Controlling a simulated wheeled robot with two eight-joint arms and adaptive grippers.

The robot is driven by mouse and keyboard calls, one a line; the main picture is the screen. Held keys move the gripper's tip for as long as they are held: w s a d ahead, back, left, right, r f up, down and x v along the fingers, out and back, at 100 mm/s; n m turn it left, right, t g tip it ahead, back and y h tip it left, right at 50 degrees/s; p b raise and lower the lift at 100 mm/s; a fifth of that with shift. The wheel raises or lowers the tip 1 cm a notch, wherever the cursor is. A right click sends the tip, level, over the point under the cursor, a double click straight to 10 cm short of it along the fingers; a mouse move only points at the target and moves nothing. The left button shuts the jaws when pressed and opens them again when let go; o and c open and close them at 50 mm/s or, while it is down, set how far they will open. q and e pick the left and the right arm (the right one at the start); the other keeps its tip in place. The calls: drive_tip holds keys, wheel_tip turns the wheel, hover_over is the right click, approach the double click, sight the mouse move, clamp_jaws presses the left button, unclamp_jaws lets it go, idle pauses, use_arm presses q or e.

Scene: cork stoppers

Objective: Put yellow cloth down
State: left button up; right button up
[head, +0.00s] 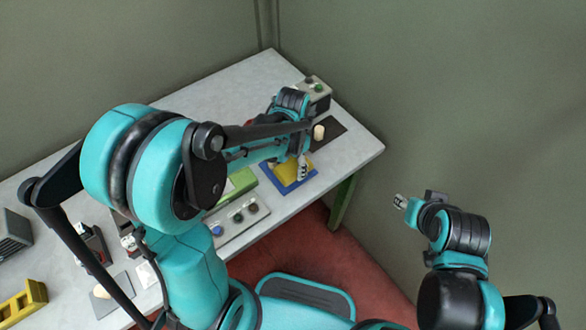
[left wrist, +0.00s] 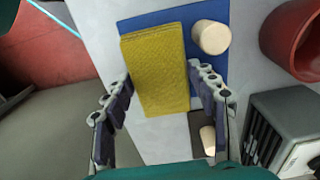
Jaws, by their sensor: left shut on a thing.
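The yellow cloth (left wrist: 155,70) is a folded, thick rectangle between the two fingers of my left gripper (left wrist: 160,90), which is shut on it. In the head view the cloth (head: 285,171) is at the blue mat (head: 292,188) near the table's front edge, partly covered by my left gripper (head: 302,168). The mat also shows behind the cloth in the left wrist view (left wrist: 150,20). I cannot tell whether the cloth touches the mat. My right gripper (head: 400,202) is off the table at the right, and its jaw opening is too small to tell.
A pale cork (left wrist: 211,37) is on the blue mat close beside the cloth. Another cork (head: 319,132) stands on a dark mat (head: 330,135). A control box (head: 315,90) is at the back, and a button panel (head: 242,221) is left of the blue mat.

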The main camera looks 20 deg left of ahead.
use_arm(q)
wheel_tip(320, 180, down, 2)
drive_tip(key=shift+f, duration=0.1)
drive_tip(key=o, duration=0.6)
drive_tip(key=shift+f+b, duration=0.1)
drive_tip(key=shift+b, duration=0.3)
drive_tip(key=o, duration=0.4)
